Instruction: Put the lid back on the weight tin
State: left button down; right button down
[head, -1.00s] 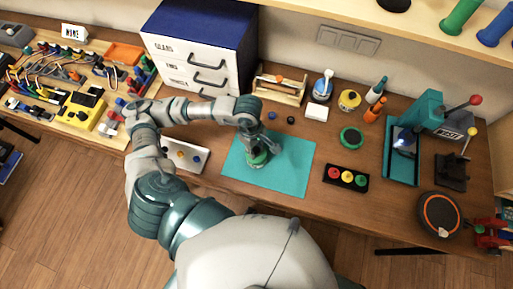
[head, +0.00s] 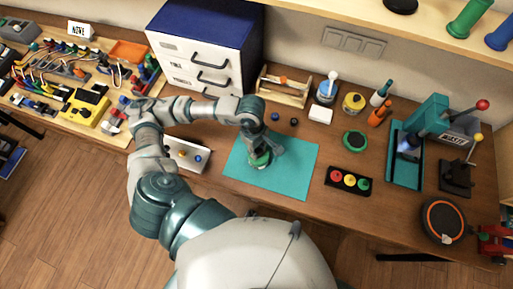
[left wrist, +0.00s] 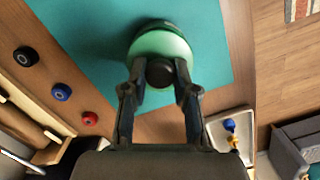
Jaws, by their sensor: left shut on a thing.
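A light green round piece with a black knob (left wrist: 160,72) is at the middle top of the left wrist view. My left gripper (left wrist: 160,88) is shut on it, with one finger on each side of the knob. A darker rim shows at its far edge; I cannot tell whether the lid sits on the tin or just above it. In the head view the green piece (head: 260,160) is on or just over the teal mat (head: 298,172), partly hidden by my left gripper (head: 262,150). My right gripper is not in view.

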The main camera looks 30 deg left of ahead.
pick_arm(q)
jog(key=shift+d, duration=0.2)
jog(key=c, duration=0.8)
grip_release()
jog(key=shift+a, duration=0.15)
jog(key=shift+o, duration=0.2)
jog(key=o, duration=0.4)
jog(key=shift+o, duration=0.2)
jog(key=shift+r+p, duration=1.7)
jog(key=shift+r, duration=1.8)
